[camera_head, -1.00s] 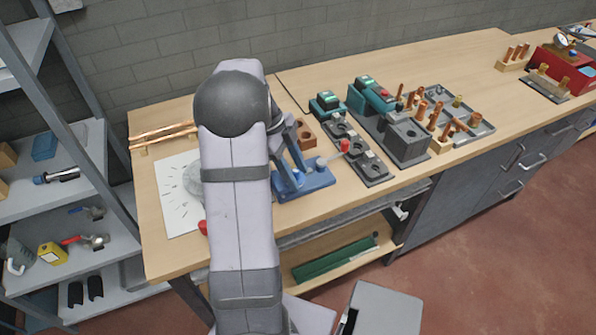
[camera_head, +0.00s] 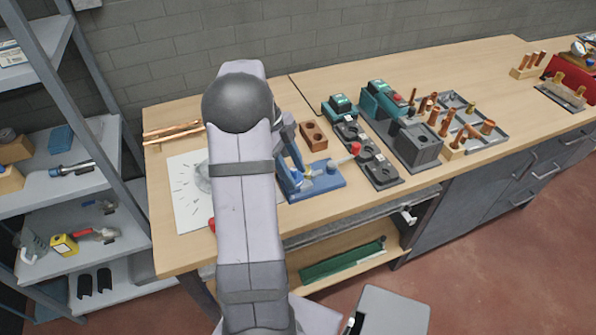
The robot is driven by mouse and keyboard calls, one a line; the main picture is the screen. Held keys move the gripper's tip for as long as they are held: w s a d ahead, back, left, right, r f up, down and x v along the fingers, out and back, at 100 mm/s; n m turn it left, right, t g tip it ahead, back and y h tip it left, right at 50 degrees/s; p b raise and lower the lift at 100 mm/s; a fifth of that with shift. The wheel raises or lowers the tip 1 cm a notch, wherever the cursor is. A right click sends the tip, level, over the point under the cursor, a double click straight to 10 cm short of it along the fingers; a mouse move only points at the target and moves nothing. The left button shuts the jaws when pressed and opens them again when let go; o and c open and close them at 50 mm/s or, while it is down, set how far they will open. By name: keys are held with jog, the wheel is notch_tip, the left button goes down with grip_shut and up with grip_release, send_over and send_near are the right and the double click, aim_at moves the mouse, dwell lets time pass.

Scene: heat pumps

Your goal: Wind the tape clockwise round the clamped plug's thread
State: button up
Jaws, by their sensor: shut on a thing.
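A blue clamp (camera_head: 325,187) stands near the front edge of the bench, just right of my arm. A small brass-coloured plug (camera_head: 309,174) shows in it, with something whitish close by; details of the thread are too small to tell. My gripper (camera_head: 295,160) reaches down at the clamp's left side, mostly hidden behind my arm. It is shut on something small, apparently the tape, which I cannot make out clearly.
A white marked sheet (camera_head: 187,205) lies left of my arm, with copper pipes (camera_head: 172,132) behind it. A wooden block with holes (camera_head: 313,136) stands behind the clamp. Dark fixtures (camera_head: 380,172) and a grey machine (camera_head: 418,145) stand to the right. Bare bench lies at the back.

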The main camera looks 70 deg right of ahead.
jog(key=shift+w+d+r+p, duration=0.15)
jog(key=shift+w+d+p, duration=0.1)
jog(key=shift+w+d, duration=0.3)
jog(key=shift+w+d+r+p, duration=0.15)
jog(key=shift+w+d+p, duration=0.1)
jog(key=shift+w+d, duration=0.25)
jog(key=shift+o, duration=0.2)
jog(key=shift+w+d+f, duration=0.35)
jog(key=shift+w+d, duration=0.1)
jog(key=shift+d+r+p, duration=0.1)
jog(key=shift+d+p, duration=0.15)
jog(key=shift+p, duration=0.15)
jog(key=shift+w+d+f, duration=0.2)
jog(key=shift+w+d, duration=0.2)
jog(key=shift+d, duration=0.2)
jog(key=shift+s+a, duration=0.1)
jog(key=shift+s, duration=0.1)
jog(key=shift+s+d+r, duration=0.15)
jog(key=shift+s+d, duration=0.05)
